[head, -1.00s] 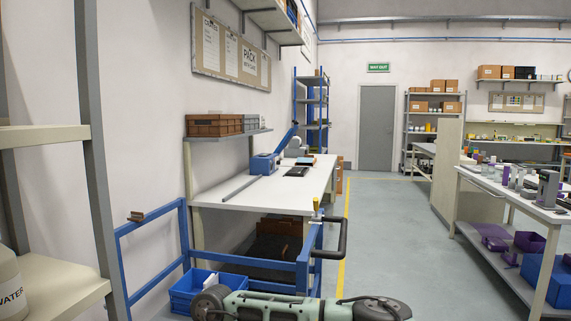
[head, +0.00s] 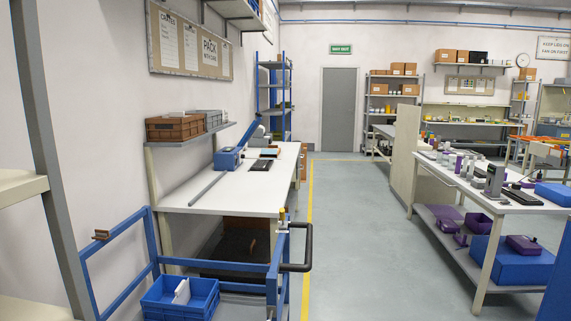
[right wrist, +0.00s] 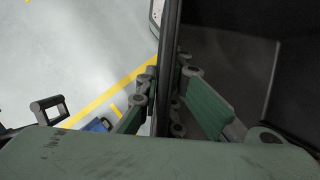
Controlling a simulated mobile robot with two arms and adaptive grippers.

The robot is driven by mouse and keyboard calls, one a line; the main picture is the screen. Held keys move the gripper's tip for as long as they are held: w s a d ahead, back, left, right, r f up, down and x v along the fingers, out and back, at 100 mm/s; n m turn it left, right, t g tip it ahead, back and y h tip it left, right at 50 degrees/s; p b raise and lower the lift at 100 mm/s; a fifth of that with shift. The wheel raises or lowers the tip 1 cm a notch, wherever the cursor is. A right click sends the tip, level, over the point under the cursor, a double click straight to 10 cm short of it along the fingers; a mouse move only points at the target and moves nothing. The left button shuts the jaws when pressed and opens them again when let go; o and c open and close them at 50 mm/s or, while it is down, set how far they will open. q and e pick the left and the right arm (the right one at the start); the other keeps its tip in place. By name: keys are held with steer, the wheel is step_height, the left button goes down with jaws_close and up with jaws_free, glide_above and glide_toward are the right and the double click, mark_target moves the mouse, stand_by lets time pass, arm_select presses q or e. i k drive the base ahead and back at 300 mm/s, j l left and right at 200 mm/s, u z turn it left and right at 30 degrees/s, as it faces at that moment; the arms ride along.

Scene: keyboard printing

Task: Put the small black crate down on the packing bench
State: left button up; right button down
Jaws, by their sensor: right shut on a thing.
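The small black crate (right wrist: 225,60) fills the upper right of the right wrist view. My right gripper (right wrist: 163,88) is shut on its wall, with one finger on each side of it. Most of the crate is outside the picture, and I cannot tell what it holds. The packing bench (head: 230,200), with a white top, stands along the left wall in the head view, under the pack board. The near part of its top is bare. Neither gripper shows in the head view, and my left gripper is not in view.
A blue trolley frame (head: 115,236) with a black handle (head: 306,252) stands before the bench. A blue crate (head: 178,298) sits low in it. A blue device (head: 227,158) and a dark flat item (head: 261,165) lie farther back on the bench. The aisle floor (head: 350,240) is clear.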

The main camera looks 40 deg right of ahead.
mark_target(258, 194)
steer(key=l+z, duration=0.4)
steer(key=i+l+z, duration=0.2)
steer(key=l+z, duration=0.15)
steer(key=i+l+z, duration=0.2)
steer(key=l+z, duration=0.2)
steer(key=i+l+z, duration=1.1)
steer(key=i+u, duration=0.45)
steer(key=i+l+u, duration=0.15)
steer(key=i+u, duration=0.25)
steer(key=i+l+u, duration=0.3)
steer(key=i+u, duration=0.15)
steer(key=i+l+u, duration=0.15)
steer(key=i+u, duration=0.15)
steer(key=u, duration=0.15)
steer(key=i+l+u, duration=0.25)
steer(key=u, duration=0.2)
steer(key=i+l+u, duration=0.2)
steer(key=l+u, duration=0.2)
steer(key=i+l+u, duration=0.15)
steer(key=l+u, duration=0.15)
steer(key=u, duration=0.15)
